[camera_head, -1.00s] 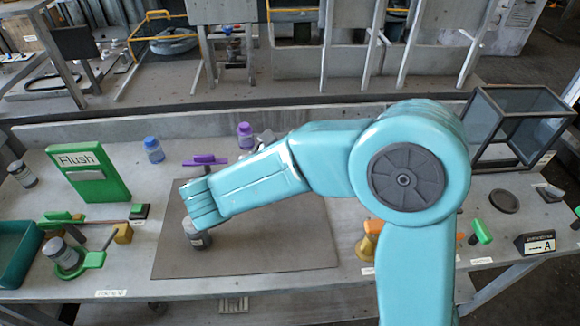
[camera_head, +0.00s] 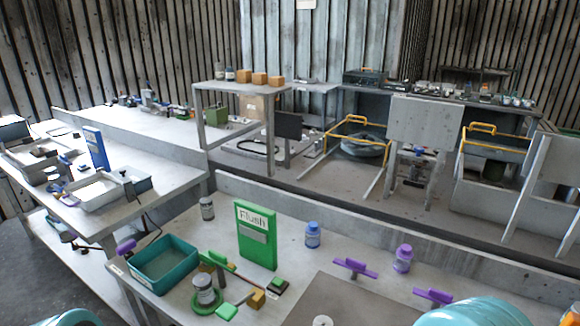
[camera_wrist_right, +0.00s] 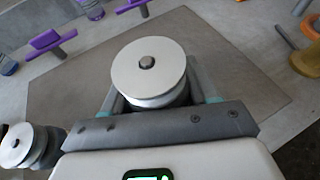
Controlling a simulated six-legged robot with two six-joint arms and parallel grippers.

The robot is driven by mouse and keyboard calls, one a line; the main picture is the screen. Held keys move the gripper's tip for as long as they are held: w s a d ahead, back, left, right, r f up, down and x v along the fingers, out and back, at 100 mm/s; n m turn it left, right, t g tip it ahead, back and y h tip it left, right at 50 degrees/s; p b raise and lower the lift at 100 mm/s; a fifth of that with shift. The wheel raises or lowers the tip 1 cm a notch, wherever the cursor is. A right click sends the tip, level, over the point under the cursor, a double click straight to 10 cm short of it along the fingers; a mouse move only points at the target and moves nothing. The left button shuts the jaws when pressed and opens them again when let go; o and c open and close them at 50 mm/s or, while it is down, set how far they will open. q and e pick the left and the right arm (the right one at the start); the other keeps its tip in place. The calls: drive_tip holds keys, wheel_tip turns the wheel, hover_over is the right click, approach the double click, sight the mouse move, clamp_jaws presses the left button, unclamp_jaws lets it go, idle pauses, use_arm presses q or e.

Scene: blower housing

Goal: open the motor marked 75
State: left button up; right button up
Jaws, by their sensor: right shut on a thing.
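A motor (camera_wrist_right: 148,75) with a round white top and a dark stub in its middle stands between the fingers of my right gripper (camera_wrist_right: 160,98) in the right wrist view. The gripper is shut on its sides, over the grey mat (camera_wrist_right: 255,75). Its white top (camera_head: 322,321) just shows at the bottom edge of the head view. A second, similar motor (camera_head: 205,290) sits in a green ring holder (camera_head: 207,306) at the front left. No mark 75 is readable on either. My left gripper is not in view.
A teal bin (camera_head: 164,264), a green "Flush" board (camera_head: 256,236), a blue-capped bottle (camera_head: 313,235), a purple-capped bottle (camera_head: 403,258) and purple clamps (camera_head: 355,268) stand around the mat. Another workbench (camera_head: 150,195) lies to the left.

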drive_tip(key=shift+a+f+n+t, duration=0.15)
drive_tip(key=shift+a+f+t, duration=0.1)
drive_tip(key=shift+a+f, duration=0.25)
drive_tip(key=shift+a+f+n+t, duration=0.15)
drive_tip(key=shift+a+f+t, duration=0.1)
drive_tip(key=shift+f, duration=0.35)
drive_tip(key=shift+w, duration=0.1)
